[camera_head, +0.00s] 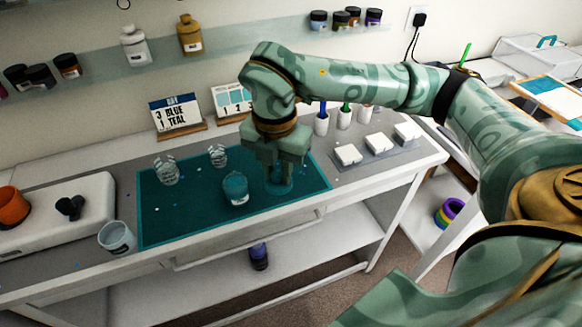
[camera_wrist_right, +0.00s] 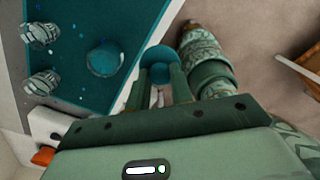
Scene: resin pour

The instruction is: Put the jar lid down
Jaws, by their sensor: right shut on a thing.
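My right gripper (camera_head: 277,168) points down over the right part of the teal mat (camera_head: 160,226). It is shut on a teal round piece, the jar lid (camera_head: 279,187), which shows just below the fingers. In the right wrist view the lid (camera_wrist_right: 160,56) shows as a teal disc at the tips of the fingers (camera_wrist_right: 158,78). The fingers partly hide it, and I cannot tell whether it touches the mat. A cup with teal contents (camera_head: 235,188) stands on the mat to the left of the lid. My left gripper is not in view.
Two clear cups (camera_head: 167,171) (camera_head: 218,155) stand at the back of the mat. A whitish cup (camera_head: 117,238) stands off its left edge. White blocks (camera_head: 379,142) sit at the right. The mat's front left is bare.

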